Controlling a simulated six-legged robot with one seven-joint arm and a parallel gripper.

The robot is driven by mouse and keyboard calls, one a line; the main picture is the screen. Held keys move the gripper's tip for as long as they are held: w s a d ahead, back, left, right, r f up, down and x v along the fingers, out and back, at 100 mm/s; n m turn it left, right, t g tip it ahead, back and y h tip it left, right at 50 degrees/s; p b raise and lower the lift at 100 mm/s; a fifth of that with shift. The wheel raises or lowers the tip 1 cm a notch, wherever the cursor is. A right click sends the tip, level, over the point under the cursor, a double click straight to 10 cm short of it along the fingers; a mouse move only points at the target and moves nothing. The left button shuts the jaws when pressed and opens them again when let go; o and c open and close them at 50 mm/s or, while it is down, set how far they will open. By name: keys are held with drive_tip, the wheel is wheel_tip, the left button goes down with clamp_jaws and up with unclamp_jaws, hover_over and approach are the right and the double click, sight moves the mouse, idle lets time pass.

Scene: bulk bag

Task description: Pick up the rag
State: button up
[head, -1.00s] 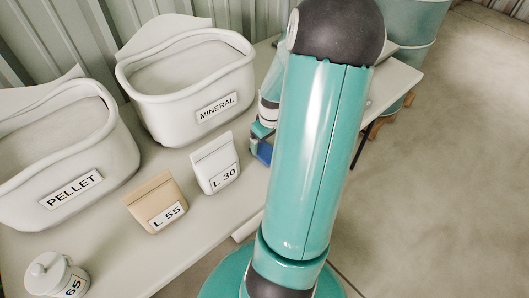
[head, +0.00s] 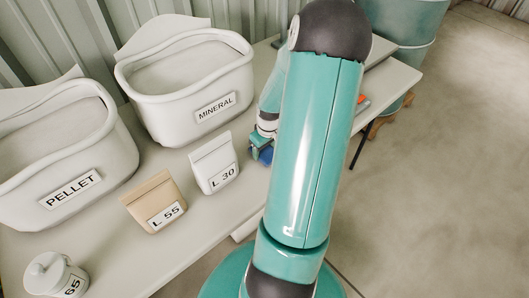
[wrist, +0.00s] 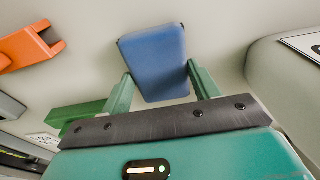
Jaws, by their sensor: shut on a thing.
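The rag (wrist: 154,48) shows in the wrist view as a blue, flat, block-like piece between the two green fingers. My gripper (wrist: 160,76) is shut on it, one finger at each side. In the head view the rag (head: 263,155) is a small blue patch at my gripper (head: 262,142), right of the white L 30 bag and partly behind my arm. I cannot tell whether the rag touches the tabletop.
An orange object (wrist: 25,47) lies left in the wrist view. A teal drum (head: 410,25) stands beyond.

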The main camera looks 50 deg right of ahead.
sight(265, 150)
drive_tip(key=shift+r, duration=0.4)
wheel_tip(265, 150, up, 2)
drive_tip(key=shift+r, duration=0.2)
drive_tip(key=s+a+r, duration=0.8)
drive_tip(key=a+r, duration=0.1)
drive_tip(key=a, duration=0.2)
drive_tip(key=shift+s+r, duration=0.3)
drive_tip(key=shift+r, duration=0.1)
drive_tip(key=o, duration=0.4)
drive_tip(key=c, duration=0.3)
